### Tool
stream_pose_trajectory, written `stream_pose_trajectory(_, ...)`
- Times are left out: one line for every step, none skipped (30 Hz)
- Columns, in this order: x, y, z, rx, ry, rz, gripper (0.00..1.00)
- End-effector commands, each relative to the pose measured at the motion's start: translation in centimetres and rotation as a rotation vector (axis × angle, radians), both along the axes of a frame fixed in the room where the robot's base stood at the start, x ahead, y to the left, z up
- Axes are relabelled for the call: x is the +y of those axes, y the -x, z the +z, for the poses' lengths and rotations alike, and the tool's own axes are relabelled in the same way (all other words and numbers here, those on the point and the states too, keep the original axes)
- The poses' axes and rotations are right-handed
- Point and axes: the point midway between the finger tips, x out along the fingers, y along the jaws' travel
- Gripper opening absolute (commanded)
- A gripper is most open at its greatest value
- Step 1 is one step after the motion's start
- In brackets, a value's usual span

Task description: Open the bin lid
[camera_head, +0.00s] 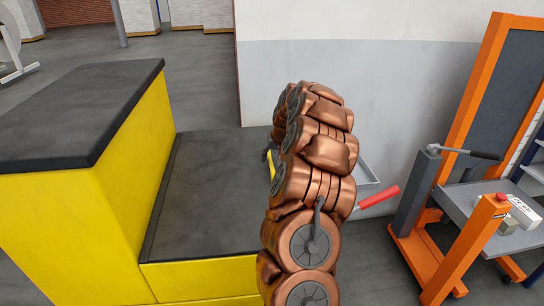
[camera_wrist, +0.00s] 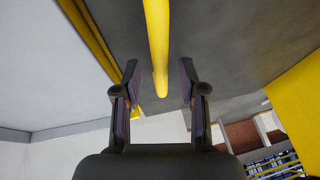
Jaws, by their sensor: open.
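A yellow bin (camera_head: 200,275) with a flat dark grey lid (camera_head: 208,195) stands at the centre left in the head view. The lid lies flat and looks shut. A bit of yellow, possibly its handle (camera_head: 269,164), shows at the lid's right edge beside my arm. In the wrist view my gripper (camera_wrist: 158,78) is open, its two dark fingers apart. A yellow bar (camera_wrist: 157,40) runs down between the fingertips, with a gap on each side. I cannot tell how deep it sits between them. My arm hides the gripper in the head view.
A taller yellow block with a dark top (camera_head: 80,105) adjoins the lid on the left. A white-grey wall (camera_head: 400,90) stands behind. Grey floor is open at the back left.

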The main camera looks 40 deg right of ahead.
Motion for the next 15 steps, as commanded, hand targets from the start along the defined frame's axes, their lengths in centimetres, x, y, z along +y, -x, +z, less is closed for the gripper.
stream_pose_trajectory(0.0,0.0,-0.01,0.0,0.0,0.0,0.41)
stream_pose_trajectory(0.0,0.0,-0.01,0.0,0.0,0.0,0.41)
stream_pose_trajectory(0.01,0.0,-0.01,0.0,0.0,0.0,0.41)
stream_pose_trajectory(0.01,0.0,-0.01,0.0,0.0,0.0,0.41)
stream_pose_trajectory(0.01,0.0,-0.01,0.0,0.0,0.0,0.39)
stream_pose_trajectory(0.01,0.0,-0.01,0.0,0.0,0.0,0.35)
stream_pose_trajectory(0.01,0.0,-0.01,0.0,0.0,0.0,0.32)
stream_pose_trajectory(0.01,0.0,-0.01,0.0,0.0,0.0,0.29)
stream_pose_trajectory(0.01,0.0,-0.01,0.0,0.0,0.0,0.25)
stream_pose_trajectory(0.01,0.0,-0.01,0.0,0.0,0.0,0.21)
stream_pose_trajectory(0.01,0.0,-0.01,0.0,0.0,0.0,0.18)
stream_pose_trajectory(0.01,0.0,-0.01,0.0,0.0,0.0,0.14)
stream_pose_trajectory(0.01,0.0,0.0,0.0,0.0,0.0,0.11)
stream_pose_trajectory(0.01,0.0,-0.01,0.0,0.0,0.0,0.08)
stream_pose_trajectory(0.01,0.0,-0.01,0.0,0.0,0.0,0.04)
